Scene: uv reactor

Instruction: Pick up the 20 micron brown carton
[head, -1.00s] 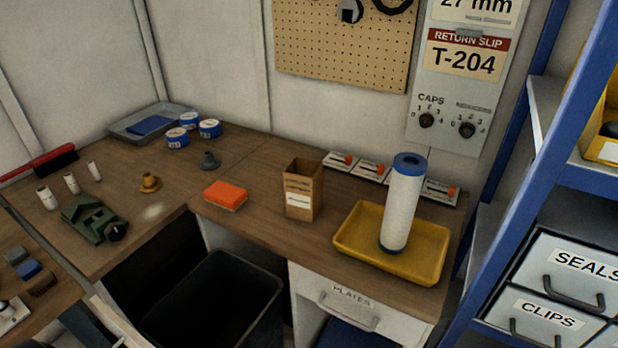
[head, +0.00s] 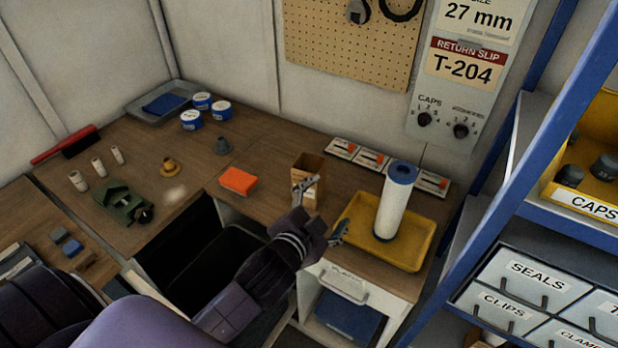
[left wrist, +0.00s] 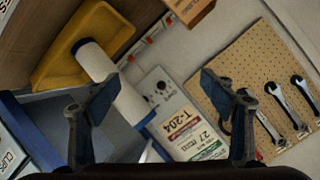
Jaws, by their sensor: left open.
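The brown carton (head: 308,167) stands upright and open-topped on the wooden bench, left of the yellow tray. Its label is mostly hidden behind my left gripper and too small to read. My left gripper (head: 321,208) is open and empty, in front of the carton, with one finger overlapping its front in the picture; I cannot tell whether they touch. In the left wrist view the open fingers (left wrist: 160,98) have nothing between them up close, and a brown corner of the carton (left wrist: 190,11) shows at the top edge. My right gripper is not in view.
The yellow tray (head: 428,256) holds a white filter cartridge (head: 394,205) with a blue cap, standing right of the gripper. An orange block (head: 238,180) lies left of the carton. Small cards (head: 371,160) lie behind. A blue rack (head: 540,130) stands at right.

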